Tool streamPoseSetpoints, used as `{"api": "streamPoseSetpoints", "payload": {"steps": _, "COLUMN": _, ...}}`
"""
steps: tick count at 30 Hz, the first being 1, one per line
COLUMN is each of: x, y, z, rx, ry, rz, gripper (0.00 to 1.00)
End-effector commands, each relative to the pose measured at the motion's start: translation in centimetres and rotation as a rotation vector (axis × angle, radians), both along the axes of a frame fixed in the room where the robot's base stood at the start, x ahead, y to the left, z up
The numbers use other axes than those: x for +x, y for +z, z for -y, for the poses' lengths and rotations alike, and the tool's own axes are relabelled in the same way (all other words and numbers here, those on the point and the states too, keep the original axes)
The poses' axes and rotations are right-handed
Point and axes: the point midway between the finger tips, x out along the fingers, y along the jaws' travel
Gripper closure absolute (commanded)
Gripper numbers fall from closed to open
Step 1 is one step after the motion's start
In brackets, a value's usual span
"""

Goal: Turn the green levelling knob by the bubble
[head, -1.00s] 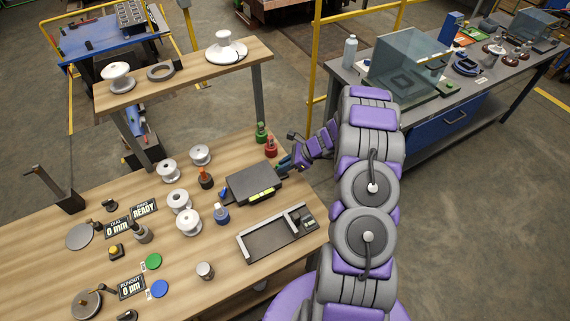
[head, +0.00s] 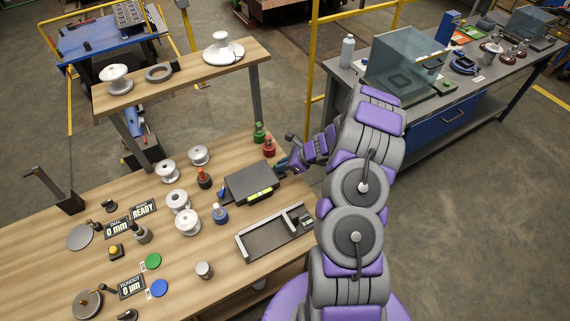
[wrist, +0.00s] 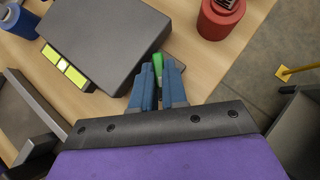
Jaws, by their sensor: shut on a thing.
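The green levelling knob (wrist: 157,62) shows in the wrist view between the blue fingertips of my gripper (wrist: 158,78), at the edge of a dark grey levelling block. My fingers are shut on the knob and hide most of it. The block (head: 250,180) lies flat on the wooden bench. Its yellow-green bubble vials (head: 262,195) are on its near edge; they also show in the wrist view (wrist: 64,64). In the head view my gripper (head: 283,165) meets the block's right side, and I cannot make out the green knob there.
A red-capped pot (head: 269,147) and a green-capped pot (head: 259,132) stand close behind my gripper. A blue-capped pot (head: 220,213) is left of the block. A black tray fixture (head: 270,235) lies in front. White insulators (head: 188,221) stand at left.

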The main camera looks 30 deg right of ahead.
Motion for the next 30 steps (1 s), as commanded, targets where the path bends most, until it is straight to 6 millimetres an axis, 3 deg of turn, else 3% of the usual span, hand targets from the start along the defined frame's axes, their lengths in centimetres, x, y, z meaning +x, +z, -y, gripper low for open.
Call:
{"api": "streamPoseSetpoints", "payload": {"steps": 1, "x": 0.66, "y": 0.80, "z": -0.27, "rx": 0.006, "ry": -0.018, "rz": 0.017, "gripper": 1.00}}
{"api": "streamPoseSetpoints", "payload": {"steps": 20, "x": 0.59, "y": 0.85, "z": -0.45, "rx": 0.011, "ry": -0.084, "rz": 0.016, "gripper": 1.00}}
{"api": "streamPoseSetpoints", "payload": {"steps": 21, "x": 0.60, "y": 0.87, "z": -0.46, "rx": 0.011, "ry": -0.083, "rz": 0.016, "gripper": 0.83}}
{"api": "streamPoseSetpoints", "payload": {"steps": 23, "x": 0.57, "y": 0.82, "z": -0.47, "rx": 0.010, "ry": -0.083, "rz": 0.016, "gripper": 0.78}}
{"api": "streamPoseSetpoints", "payload": {"steps": 30, "x": 0.18, "y": 0.44, "z": -0.09, "rx": 0.010, "ry": -0.085, "rz": 0.010, "gripper": 0.77}}
